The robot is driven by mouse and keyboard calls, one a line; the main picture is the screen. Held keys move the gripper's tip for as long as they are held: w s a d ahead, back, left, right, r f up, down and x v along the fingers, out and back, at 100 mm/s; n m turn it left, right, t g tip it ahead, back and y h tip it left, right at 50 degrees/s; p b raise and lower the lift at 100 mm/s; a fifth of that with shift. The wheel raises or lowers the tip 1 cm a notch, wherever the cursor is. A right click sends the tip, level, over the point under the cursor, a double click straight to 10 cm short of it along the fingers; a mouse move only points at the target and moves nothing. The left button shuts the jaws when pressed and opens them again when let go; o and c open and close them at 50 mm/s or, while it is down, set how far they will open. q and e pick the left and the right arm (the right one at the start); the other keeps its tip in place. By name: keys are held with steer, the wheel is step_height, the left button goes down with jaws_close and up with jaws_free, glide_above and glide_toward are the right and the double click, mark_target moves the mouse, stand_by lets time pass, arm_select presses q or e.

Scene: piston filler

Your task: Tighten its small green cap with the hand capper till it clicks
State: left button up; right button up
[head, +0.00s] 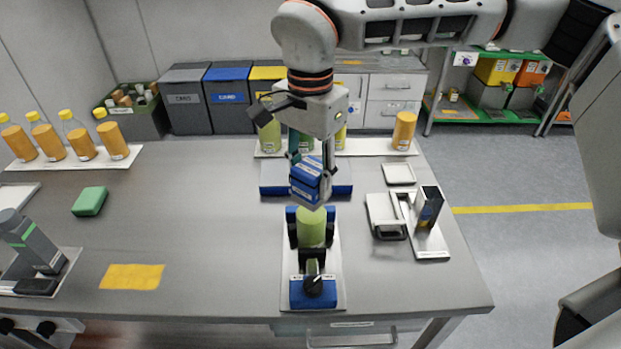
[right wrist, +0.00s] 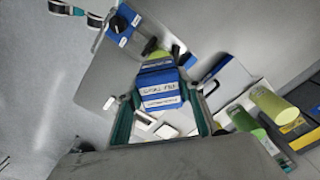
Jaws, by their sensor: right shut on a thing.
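My right gripper (head: 311,172) points down and is shut on the blue hand capper (head: 307,187), a lettered block. The capper also shows between the fingers in the right wrist view (right wrist: 160,88). A light-green bottle (head: 312,228) stands upright in the black jaws of a clamp fixture (head: 313,290) with a blue base and black knob. The capper is right above the bottle's top. The small green cap is hidden there, and I cannot tell whether the capper touches it. The bottle's edge shows beyond the capper in the right wrist view (right wrist: 156,56). My left gripper is not in view.
Behind the fixture is a blue stand (head: 275,180), with a white tray (head: 380,148) of several bottles farther back. A metal device (head: 430,240) stands to the right. A green block (head: 90,201) and yellow mat (head: 132,277) lie left. The table's middle-left is clear.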

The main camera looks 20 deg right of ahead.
steer(key=m, duration=0.2)
steer(key=shift+m, duration=0.3)
steer(key=shift+r, duration=0.2)
stand_by(0.4)
stand_by(0.4)
